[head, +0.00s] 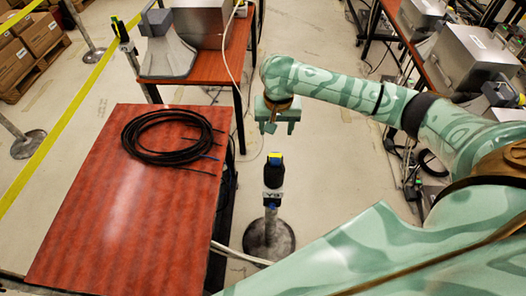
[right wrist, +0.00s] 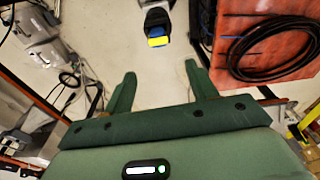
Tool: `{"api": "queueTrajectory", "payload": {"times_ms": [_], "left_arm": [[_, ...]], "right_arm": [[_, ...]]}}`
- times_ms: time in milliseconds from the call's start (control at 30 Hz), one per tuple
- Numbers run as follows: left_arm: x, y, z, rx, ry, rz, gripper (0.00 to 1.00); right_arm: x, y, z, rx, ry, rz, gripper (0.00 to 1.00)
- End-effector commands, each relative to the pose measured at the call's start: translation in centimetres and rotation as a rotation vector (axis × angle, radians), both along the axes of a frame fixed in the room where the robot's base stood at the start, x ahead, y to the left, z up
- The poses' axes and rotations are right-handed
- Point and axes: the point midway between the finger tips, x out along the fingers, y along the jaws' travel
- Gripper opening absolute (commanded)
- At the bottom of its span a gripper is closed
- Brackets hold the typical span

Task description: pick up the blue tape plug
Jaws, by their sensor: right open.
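A coil of black cable (head: 168,137) lies on the red table (head: 110,225) at the left, with several loose ends pointing right. The coil also shows at the top right of the right wrist view (right wrist: 275,62). A small blue mark (right wrist: 229,37) shows near the loose ends there; I cannot tell for sure that it is the blue tape plug. My right gripper (head: 280,128) is open and empty, to the right of the table over the floor gap. My left gripper is not in view.
A black post with a yellow and blue top (head: 273,175) stands just below my right gripper, beside the table's right edge. A second red table (head: 215,62) with grey equipment stands behind. A yellow barrier tape (head: 72,112) runs along the left.

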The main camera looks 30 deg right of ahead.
Motion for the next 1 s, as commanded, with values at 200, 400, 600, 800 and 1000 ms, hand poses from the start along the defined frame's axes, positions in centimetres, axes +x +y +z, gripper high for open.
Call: {"api": "queueTrajectory", "payload": {"times_ms": [200,400,600,800,1000], "left_arm": [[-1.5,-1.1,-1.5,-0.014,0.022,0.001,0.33],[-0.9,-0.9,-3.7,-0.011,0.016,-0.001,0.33],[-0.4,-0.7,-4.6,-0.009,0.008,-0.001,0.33],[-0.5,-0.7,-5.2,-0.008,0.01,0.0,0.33],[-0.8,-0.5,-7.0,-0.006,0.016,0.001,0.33]], "right_arm": [[0.2,-0.3,-3.2,-0.001,0.001,-0.056,0.57],[0.8,-0.6,-8.3,-0.001,-0.001,-0.053,0.57],[1.1,-0.8,-10.8,-0.002,-0.004,-0.052,0.57],[1.1,-0.8,-12.2,-0.001,-0.003,-0.052,0.57],[1.1,-0.9,-15.6,-0.002,-0.002,-0.052,0.57]]}}
